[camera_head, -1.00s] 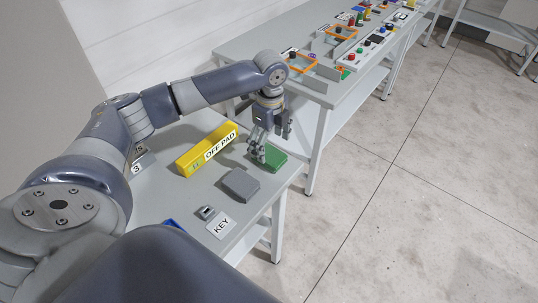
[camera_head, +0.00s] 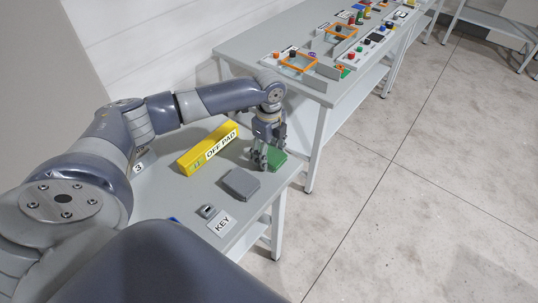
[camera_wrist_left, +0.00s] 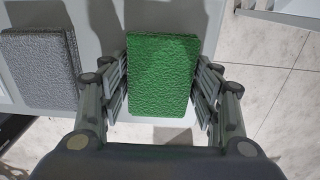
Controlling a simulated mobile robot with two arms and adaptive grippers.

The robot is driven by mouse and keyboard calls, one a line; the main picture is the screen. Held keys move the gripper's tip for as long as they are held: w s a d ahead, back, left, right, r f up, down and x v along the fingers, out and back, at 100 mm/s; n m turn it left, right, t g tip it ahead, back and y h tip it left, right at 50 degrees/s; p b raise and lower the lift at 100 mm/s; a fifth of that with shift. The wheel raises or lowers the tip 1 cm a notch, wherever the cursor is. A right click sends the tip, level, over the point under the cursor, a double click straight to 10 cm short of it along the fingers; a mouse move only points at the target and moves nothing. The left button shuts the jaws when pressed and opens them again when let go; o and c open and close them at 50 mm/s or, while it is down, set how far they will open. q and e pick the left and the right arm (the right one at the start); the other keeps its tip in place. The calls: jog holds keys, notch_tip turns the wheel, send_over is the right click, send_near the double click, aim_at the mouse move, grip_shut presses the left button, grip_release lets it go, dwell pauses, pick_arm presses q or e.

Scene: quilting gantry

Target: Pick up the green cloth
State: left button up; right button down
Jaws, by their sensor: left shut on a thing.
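The green cloth (camera_head: 278,160) is a folded rectangular pad at the near right part of the table, close to its right edge. In the left wrist view the green cloth (camera_wrist_left: 160,75) sits between the two fingers, with a finger against each side. My left gripper (camera_head: 267,160) reaches down onto it from above and hides part of it in the head view. The gripper (camera_wrist_left: 160,95) is shut on the green cloth. Whether the cloth is clear of the table top cannot be told. My right gripper is not in view.
A grey cloth (camera_head: 241,184) lies beside the green one; it also shows in the left wrist view (camera_wrist_left: 40,65). A bench with coloured controls (camera_head: 300,62) stands behind.

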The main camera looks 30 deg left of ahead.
aim_at(269, 153)
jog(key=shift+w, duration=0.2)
pick_arm(q)
jog(key=shift+r, duration=0.25)
notch_tip(269, 153, up, 9)
jog(key=shift+f+b, duration=0.2)
jog(key=shift+b, duration=0.65)
jog(key=shift+r, duration=0.45)
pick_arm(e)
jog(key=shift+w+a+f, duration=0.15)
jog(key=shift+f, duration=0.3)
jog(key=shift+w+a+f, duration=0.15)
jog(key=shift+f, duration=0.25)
pick_arm(q)
jog(key=shift+o, duration=1)
jog(key=shift+c, duration=1.2)
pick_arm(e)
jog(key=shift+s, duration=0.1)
